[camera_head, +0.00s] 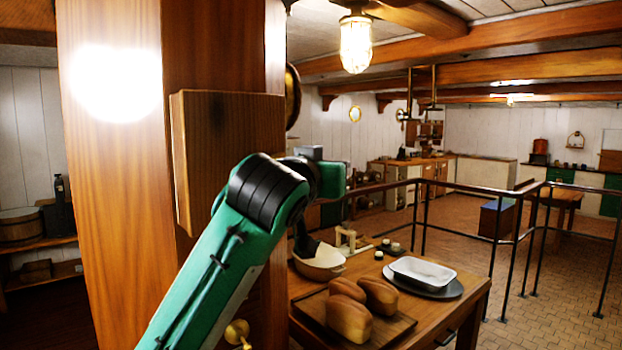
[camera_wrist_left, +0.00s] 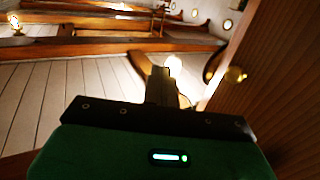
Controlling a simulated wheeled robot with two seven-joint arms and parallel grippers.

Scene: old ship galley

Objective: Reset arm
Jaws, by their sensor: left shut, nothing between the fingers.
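My left arm, green with black joints, rises from the bottom of the head view and bends in front of a wooden pillar (camera_head: 115,200). In the left wrist view my left gripper (camera_wrist_left: 160,85) is shut and empty, its fingers together beyond the green housing. That view looks up at ceiling beams and white plank walls. My right gripper is in neither view.
A metal railing (camera_head: 465,187) stands behind. A wooden panel (camera_head: 222,150) projects close by my arm.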

